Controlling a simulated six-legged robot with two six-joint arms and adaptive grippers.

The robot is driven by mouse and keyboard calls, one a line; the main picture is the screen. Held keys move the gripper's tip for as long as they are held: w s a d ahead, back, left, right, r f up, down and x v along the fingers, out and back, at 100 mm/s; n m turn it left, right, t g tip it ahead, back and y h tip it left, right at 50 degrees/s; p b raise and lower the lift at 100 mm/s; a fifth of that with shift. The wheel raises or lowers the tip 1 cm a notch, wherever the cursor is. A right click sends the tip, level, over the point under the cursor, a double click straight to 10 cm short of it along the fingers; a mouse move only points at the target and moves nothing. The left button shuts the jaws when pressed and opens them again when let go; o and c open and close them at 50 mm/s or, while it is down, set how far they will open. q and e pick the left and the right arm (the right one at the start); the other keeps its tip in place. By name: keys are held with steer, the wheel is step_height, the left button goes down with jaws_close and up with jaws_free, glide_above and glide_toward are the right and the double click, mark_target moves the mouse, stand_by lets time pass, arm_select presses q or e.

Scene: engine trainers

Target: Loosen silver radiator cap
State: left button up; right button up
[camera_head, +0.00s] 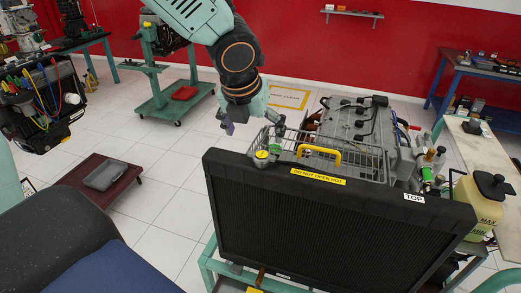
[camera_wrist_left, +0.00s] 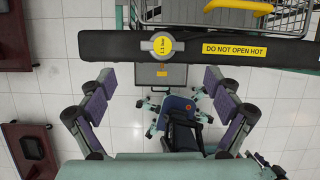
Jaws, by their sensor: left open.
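The silver radiator cap (camera_head: 262,155) sits on the top left end of the black radiator (camera_head: 330,215). It has a round yellow label, and in the left wrist view the cap (camera_wrist_left: 162,43) shows its silver rim from above. My left gripper (camera_head: 252,124) is open and empty, hanging above and behind the cap in the head view. In the left wrist view the fingers of the gripper (camera_wrist_left: 159,85) are spread wide, with the cap ahead of them and roughly centred between them. They are apart from the cap. My right gripper is in neither view.
A yellow "DO NOT OPEN HOT" label (camera_head: 318,176) lies on the radiator's top edge. Behind it are a wire guard with a yellow handle (camera_head: 319,153) and the engine (camera_head: 362,125). A yellow coolant tank (camera_head: 480,205) stands at right. The floor to the left of the radiator is open.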

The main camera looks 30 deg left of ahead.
mark_target(261, 155)
arm_select(q)
steer(key=shift+m, duration=0.3)
steer(key=b+x, duration=0.2)
steer(key=x, duration=0.6)
steer(key=shift+w+d, duration=0.2)
steer(key=shift+d, duration=0.15)
steer(key=shift+s+a, duration=0.15)
steer(key=shift+a, duration=0.1)
steer(key=c, duration=0.5)
steer(key=shift+d, duration=0.15)
steer(key=c, duration=0.4)
steer(key=shift+c, duration=1.3)
